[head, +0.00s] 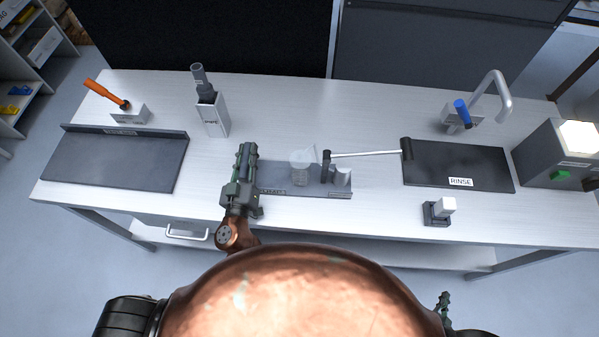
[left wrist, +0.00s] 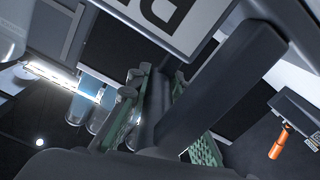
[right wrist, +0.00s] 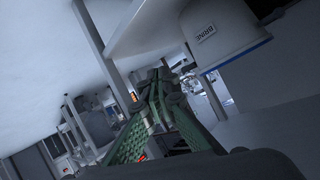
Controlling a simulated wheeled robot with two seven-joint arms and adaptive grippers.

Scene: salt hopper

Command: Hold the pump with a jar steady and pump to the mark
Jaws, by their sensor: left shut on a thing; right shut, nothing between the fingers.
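The pump's grey base plate (head: 325,190) lies at the middle of the table, with its label at the front left. A clear jar (head: 301,174) stands on it. Right of the jar are a dark post (head: 327,167) and a pale lever that reaches right to a black grip (head: 406,149). My left gripper (head: 246,152) is at the plate's left end, shut on a dark part that seems to belong to the pump base; the contact is hard to see. A large label (left wrist: 172,14) shows close above in the left wrist view. My right gripper (right wrist: 160,78) is shut and empty, low in front of the table.
A dark tray labelled RINSE (head: 440,165) lies right, under the lever grip. A small white-topped block (head: 440,210) stands in front of it. A dark tray (head: 115,160), a grey bottle holder (head: 212,118) and an orange-handled tool (head: 105,93) are left. A tap (head: 495,95) stands back right.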

